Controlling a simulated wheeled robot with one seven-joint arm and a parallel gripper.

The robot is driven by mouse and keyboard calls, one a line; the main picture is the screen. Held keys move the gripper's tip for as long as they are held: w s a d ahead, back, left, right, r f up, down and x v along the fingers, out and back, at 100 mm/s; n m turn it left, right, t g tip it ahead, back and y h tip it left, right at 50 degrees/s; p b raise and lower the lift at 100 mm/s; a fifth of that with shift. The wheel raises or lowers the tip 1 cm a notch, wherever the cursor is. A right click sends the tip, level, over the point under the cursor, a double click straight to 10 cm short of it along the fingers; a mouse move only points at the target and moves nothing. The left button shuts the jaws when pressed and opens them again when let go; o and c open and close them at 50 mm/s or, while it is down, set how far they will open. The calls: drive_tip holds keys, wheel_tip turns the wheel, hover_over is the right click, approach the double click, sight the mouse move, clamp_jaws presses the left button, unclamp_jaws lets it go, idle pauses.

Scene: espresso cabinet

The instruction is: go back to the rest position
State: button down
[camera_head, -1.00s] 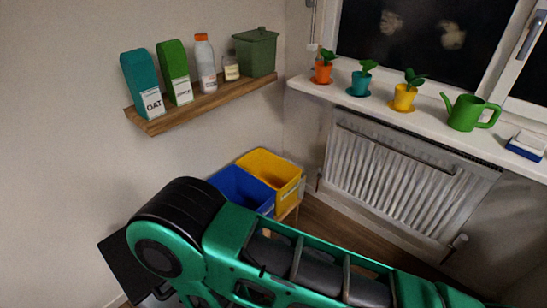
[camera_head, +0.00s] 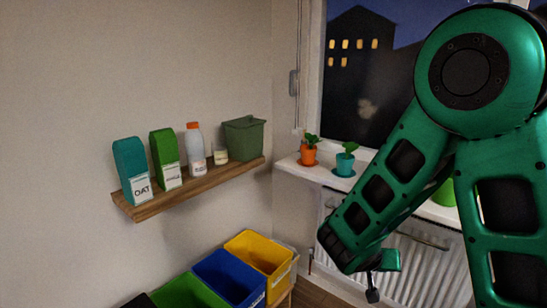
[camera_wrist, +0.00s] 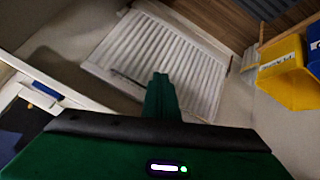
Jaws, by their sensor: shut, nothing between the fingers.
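My green arm folds down on the right of the head view. Its lower end, with a small green part (camera_head: 389,260) of the hand, hangs in front of the radiator. In the wrist view my gripper (camera_wrist: 160,80) shows as one narrow green shape, with its fingers shut together and nothing held. It points toward the white radiator (camera_wrist: 155,60) and appears to touch nothing. The arm hides part of the window, the sill and the radiator.
A wooden shelf (camera_head: 200,187) on the left wall carries cartons, a bottle, a jar and a green container (camera_head: 243,138). Green, blue (camera_head: 230,277) and yellow (camera_head: 262,252) bins stand below. Potted plants stand on the sill (camera_head: 318,174). Open space lies between shelf and arm.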

drive_tip(key=s+d+r+m+g+y, duration=0.2)
drive_tip(key=s+d+r+m+g, duration=0.3)
drive_tip(key=s+d, duration=0.65)
drive_tip(key=s+r+n+y, duration=0.1)
drive_tip(key=s+r+y, duration=0.1)
drive_tip(key=s, duration=0.7)
drive_tip(key=s+r+n+g+y, duration=0.1)
drive_tip(key=s+r+y, duration=0.1)
drive_tip(key=s+r, duration=0.3)
drive_tip(key=shift+s+a+y, duration=0.25)
drive_tip(key=shift+s+y, duration=0.05)
drive_tip(key=shift+s, duration=1.6)
drive_tip(key=shift+r, duration=0.1)
